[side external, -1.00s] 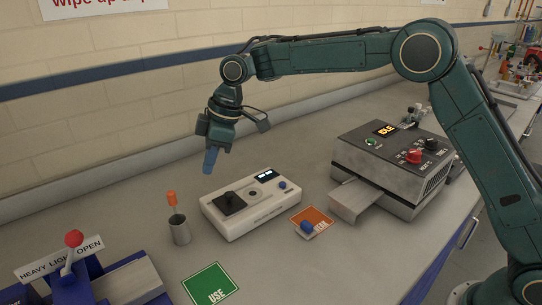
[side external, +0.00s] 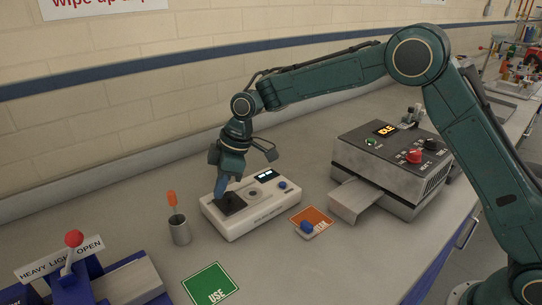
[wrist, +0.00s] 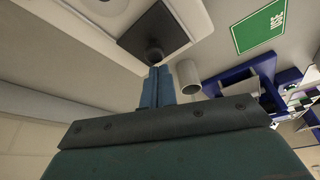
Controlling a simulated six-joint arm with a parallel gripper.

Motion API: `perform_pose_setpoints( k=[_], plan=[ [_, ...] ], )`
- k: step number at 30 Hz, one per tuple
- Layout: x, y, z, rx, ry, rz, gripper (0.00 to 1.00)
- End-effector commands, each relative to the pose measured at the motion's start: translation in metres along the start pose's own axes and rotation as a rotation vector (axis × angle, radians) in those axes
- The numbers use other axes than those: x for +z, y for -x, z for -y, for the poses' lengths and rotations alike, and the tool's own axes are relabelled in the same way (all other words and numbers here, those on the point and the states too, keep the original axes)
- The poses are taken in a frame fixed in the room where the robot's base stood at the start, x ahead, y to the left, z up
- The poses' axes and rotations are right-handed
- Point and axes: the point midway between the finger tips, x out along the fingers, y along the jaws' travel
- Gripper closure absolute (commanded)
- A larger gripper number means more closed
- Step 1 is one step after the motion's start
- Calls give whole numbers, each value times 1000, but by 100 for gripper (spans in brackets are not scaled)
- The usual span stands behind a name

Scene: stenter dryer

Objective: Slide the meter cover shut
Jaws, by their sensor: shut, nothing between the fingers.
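The meter (side external: 262,212) is a white box on the bench with a small lit display at its far right end. Its cover is a dark square plate (side external: 235,207) with a round knob, at the left part of the top. A round sensing spot (side external: 253,193) lies uncovered to the right of the plate. My gripper (side external: 220,196) is shut and empty, fingers down at the plate's left side. In the wrist view the blue fingertips (wrist: 157,75) are right beside the knob (wrist: 155,55); I cannot tell whether they touch it.
A metal cup (side external: 180,231) with an orange-handled tool stands left of the meter. An orange card (side external: 318,216) with a blue piece lies to the right, before a grey machine (side external: 390,165). A green card (side external: 209,284) lies in front. A red-knobbed lever (side external: 74,240) is front left.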

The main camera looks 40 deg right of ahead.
Motion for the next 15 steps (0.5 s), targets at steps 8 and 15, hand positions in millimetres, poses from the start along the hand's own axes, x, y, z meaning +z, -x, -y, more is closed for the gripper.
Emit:
perform_pose_setpoints(
  k=[8,15],
  plan=[
    [1,0,0,1,0,-1,100],
    [9,4,-5,1,-1,-1,100]
  ],
)
